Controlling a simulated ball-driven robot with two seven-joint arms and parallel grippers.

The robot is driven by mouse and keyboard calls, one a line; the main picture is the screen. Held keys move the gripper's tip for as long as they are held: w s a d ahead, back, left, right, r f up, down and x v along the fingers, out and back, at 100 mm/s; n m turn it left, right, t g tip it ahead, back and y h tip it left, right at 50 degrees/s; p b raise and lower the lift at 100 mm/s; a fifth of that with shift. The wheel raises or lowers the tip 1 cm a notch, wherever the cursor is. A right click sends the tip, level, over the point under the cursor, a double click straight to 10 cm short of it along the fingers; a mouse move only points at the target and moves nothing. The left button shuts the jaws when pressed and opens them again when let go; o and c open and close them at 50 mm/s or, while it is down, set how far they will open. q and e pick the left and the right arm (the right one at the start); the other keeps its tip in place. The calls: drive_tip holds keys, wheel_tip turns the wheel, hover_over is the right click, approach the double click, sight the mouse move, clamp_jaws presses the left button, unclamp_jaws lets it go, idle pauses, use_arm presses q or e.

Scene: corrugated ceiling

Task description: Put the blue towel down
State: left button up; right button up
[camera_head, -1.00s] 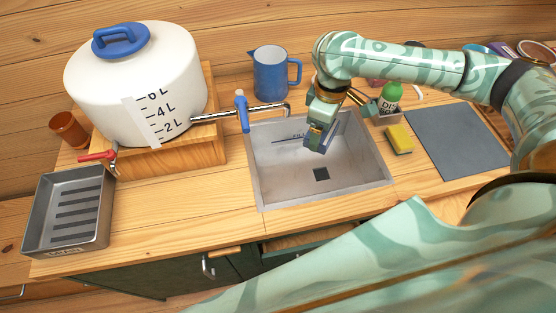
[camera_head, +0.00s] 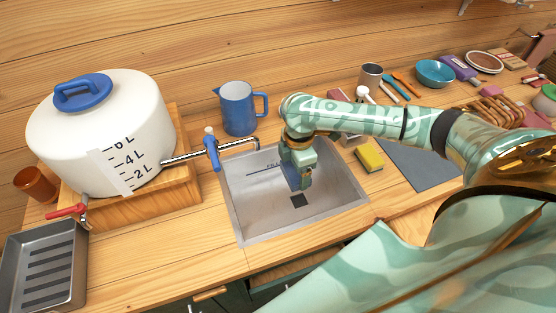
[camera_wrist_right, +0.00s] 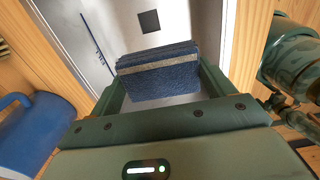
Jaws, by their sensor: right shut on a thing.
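The blue towel (camera_wrist_right: 158,80) is a folded dark blue pad with a pale stripe, held between the fingers of my right gripper in the right wrist view. In the head view my right gripper (camera_head: 299,180) hangs down inside the metal sink (camera_head: 262,220), near the dark square drain (camera_head: 299,201). It is shut on the towel; only a small blue part of the towel (camera_head: 291,175) shows there. I cannot tell whether the towel touches the sink floor. My left gripper is not in view.
A tap with a blue handle (camera_head: 211,150) reaches over the sink's left edge from a white tank (camera_head: 95,145). A blue jug (camera_head: 238,110) stands behind the sink. A yellow sponge (camera_head: 369,158) and grey mat (camera_head: 425,165) lie to the right.

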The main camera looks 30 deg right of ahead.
drive_tip(key=w+a, duration=0.1)
drive_tip(key=a, duration=0.4)
wheel_tip(320, 180, down, 12)
drive_tip(key=b, duration=0.5)
drive_tip(key=shift+d+f, duration=0.15)
drive_tip(key=shift+f, duration=0.1)
wheel_tip(320, 180, down, 6)
drive_tip(key=b, duration=0.2)
drive_tip(key=shift+r+b, duration=0.1)
drive_tip(key=shift+b, duration=0.3)
drive_tip(key=shift+r, duration=0.1)
drive_tip(key=o, duration=0.9)
wheel_tip(320, 180, up, 12)
drive_tip(key=p, duration=0.5)
